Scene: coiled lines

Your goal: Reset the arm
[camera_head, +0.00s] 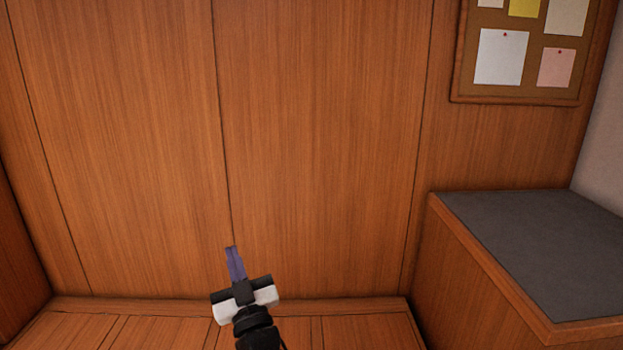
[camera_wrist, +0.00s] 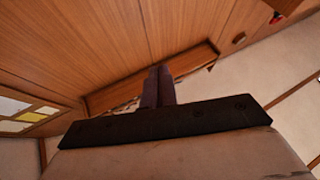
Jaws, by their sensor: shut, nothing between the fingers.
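My gripper (camera_head: 232,250) shows at the bottom middle of the head view, with its purple fingers together and pointing up toward the wood panelling. The fingers also show in the wrist view (camera_wrist: 160,72), side by side with nothing held between them. The lower part of my arm is cut off by the bottom edge of the head view.
A wood-panelled wall (camera_head: 320,140) fills most of the head view, above a low wooden ledge (camera_head: 360,306). A grey-topped wooden unit (camera_head: 545,245) stands at the right. A pinboard (camera_head: 520,85) with pinned papers hangs above it. The space around my gripper looks clear.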

